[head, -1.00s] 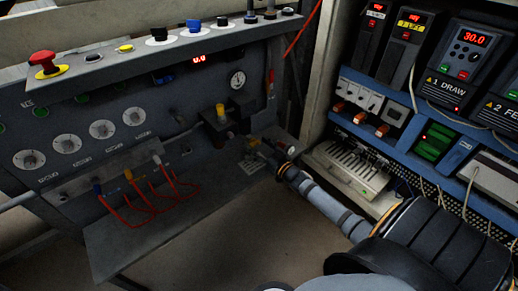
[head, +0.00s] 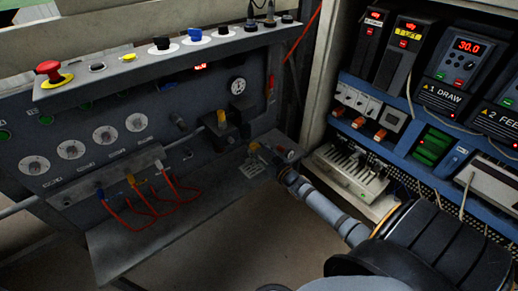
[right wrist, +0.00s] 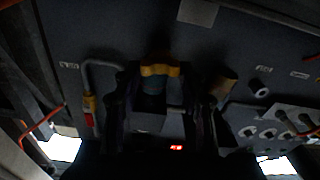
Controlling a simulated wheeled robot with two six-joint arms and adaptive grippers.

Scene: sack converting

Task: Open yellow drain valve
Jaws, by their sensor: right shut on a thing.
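The yellow drain valve (head: 254,147) is a small yellow part low on the grey panel, just above the shelf at the panel's right end. My right gripper (head: 262,153) reaches it from the lower right and is shut on it. In the right wrist view the yellow valve handle (right wrist: 160,70) sits between the two dark fingers (right wrist: 157,95). The fingers hide part of the valve, and the picture is too dark to tell how far it is turned. My left gripper is not in view.
A black regulator block with a yellow-topped knob (head: 222,117) stands close left of my right gripper. A gauge (head: 238,86) is above it. Red cables (head: 150,198) loop over the shelf (head: 170,235). The blue equipment rack (head: 405,130) stands close on the right.

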